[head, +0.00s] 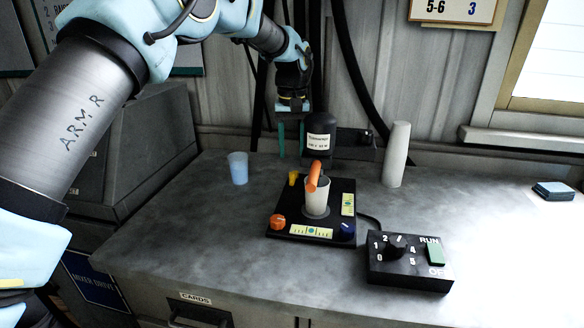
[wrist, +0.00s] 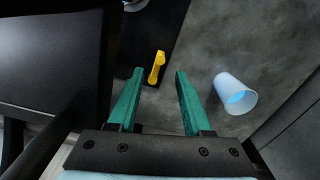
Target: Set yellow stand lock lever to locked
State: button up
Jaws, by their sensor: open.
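The yellow lock lever (head: 293,178) sits at the back left corner of the black disperser stand base (head: 262,232). In the wrist view the yellow lever (wrist: 156,68) lies ahead of my fingertips, roughly between their lines, on the edge of the black base (wrist: 150,30). My gripper (head: 291,140) is above the back of the bench, behind the lever in the head view. Its two green fingers (wrist: 159,73) are apart with nothing between them. I cannot tell whether the lever is locked.
A translucent blue cup (head: 238,168) stands left of the stand. A beaker with an orange piece (head: 315,178) stands on the base, under the black mixer head (head: 320,125). A control box (head: 408,262) is front right; a white cup stack (head: 396,155) is behind.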

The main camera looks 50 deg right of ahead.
notch_tip(320, 180, up, 4)
jog(key=shift+r, duration=0.25)
dwell(0.5)
jog(key=w+a+f+n, duration=0.1)
jog(key=w+a, duration=0.4)
jog(key=a, duration=0.6)
jog(key=w+a+f+n, duration=0.15)
jog(key=w+a, duration=0.35)
jog(key=a, duration=0.5)
jog(key=w+a+n, duration=0.2)
jog(key=w+a, duration=0.4)
jog(key=a, duration=0.5)
jog(key=s+a+f+n, duration=0.1)
jog(key=s+a, duration=0.3)
jog(key=a, duration=0.5)
jog(key=s+a+f+n+t, duration=0.1)
jog(key=s+a, duration=0.3)
jog(key=a, duration=0.4)
jog(key=s+a+f+n, duration=0.1)
jog(key=s+a+f, duration=0.2)
jog(key=a, duration=0.6)
jog(key=shift+s+a+t, duration=0.3)
jog(key=shift+s, duration=0.25)
